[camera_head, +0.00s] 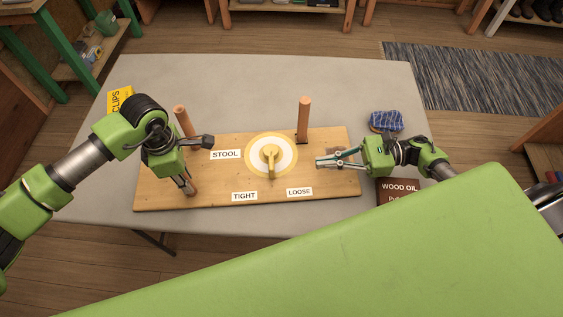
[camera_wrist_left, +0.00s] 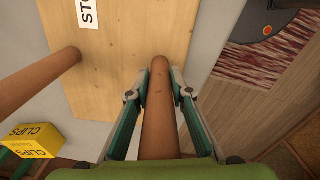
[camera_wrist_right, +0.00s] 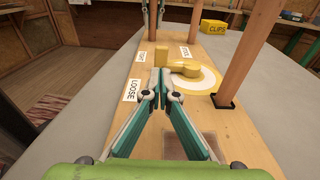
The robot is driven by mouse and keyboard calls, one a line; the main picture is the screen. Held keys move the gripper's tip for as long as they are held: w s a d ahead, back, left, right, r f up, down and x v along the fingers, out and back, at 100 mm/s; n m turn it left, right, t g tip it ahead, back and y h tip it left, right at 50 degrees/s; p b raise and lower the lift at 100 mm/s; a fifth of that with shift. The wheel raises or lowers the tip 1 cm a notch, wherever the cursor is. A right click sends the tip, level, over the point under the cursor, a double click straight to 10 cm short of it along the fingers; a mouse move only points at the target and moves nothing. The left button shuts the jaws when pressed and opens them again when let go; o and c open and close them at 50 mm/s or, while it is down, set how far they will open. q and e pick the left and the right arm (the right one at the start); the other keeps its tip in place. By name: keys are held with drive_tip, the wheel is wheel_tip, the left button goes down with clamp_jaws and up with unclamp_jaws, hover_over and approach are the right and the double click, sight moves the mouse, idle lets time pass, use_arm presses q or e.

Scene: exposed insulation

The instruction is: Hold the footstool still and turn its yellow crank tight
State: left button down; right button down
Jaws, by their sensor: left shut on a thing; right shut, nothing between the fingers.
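The footstool (camera_head: 215,185) lies upside down on the grey table, its wooden legs pointing up. The yellow crank (camera_head: 270,157) sits on a white and yellow disc in its middle, its arm pointing toward the near edge, between the TIGHT label (camera_head: 244,196) and the LOOSE label (camera_head: 299,191). My left gripper (camera_head: 190,186) is shut on the near left leg (camera_wrist_left: 160,105), with a finger on each side. My right gripper (camera_head: 318,161) is shut and empty, right of the crank and apart from it. In the right wrist view the crank (camera_wrist_right: 183,68) is just beyond its fingertips.
A back right leg (camera_head: 304,118) stands behind the right gripper, and a back left leg (camera_head: 183,120) by the left arm. A blue cloth (camera_head: 386,121), a WOOD OIL box (camera_head: 398,190) and a yellow CLIPS box (camera_head: 119,98) lie around the stool. The table's back is clear.

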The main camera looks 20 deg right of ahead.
use_arm(q)
drive_tip(key=shift+s+a+f, duration=0.15)
drive_tip(key=shift+s+f, duration=0.05)
drive_tip(key=shift+f, duration=0.1)
use_arm(e)
drive_tip(key=d, duration=0.1)
drive_tip(key=d+r+h, duration=0.1)
drive_tip(key=s+d+h, duration=0.1)
drive_tip(key=shift+r, duration=0.3)
approach(271, 158)
drive_tip(key=s+a, duration=0.2)
drive_tip(key=a, duration=0.1)
drive_tip(key=s+a, duration=0.1)
drive_tip(key=a, duration=0.1)
drive_tip(key=shift+s+r, duration=0.2)
drive_tip(key=shift+r, duration=0.1)
drive_tip(key=shift+w+a, duration=0.2)
drive_tip(key=shift+a, duration=0.6)
drive_tip(key=shift+a+f, duration=0.1)
drive_tip(key=shift+s+a+m+t, duration=0.1)
drive_tip(key=shift+a+m+t, duration=0.1)
drive_tip(key=shift+m+t, duration=0.15)
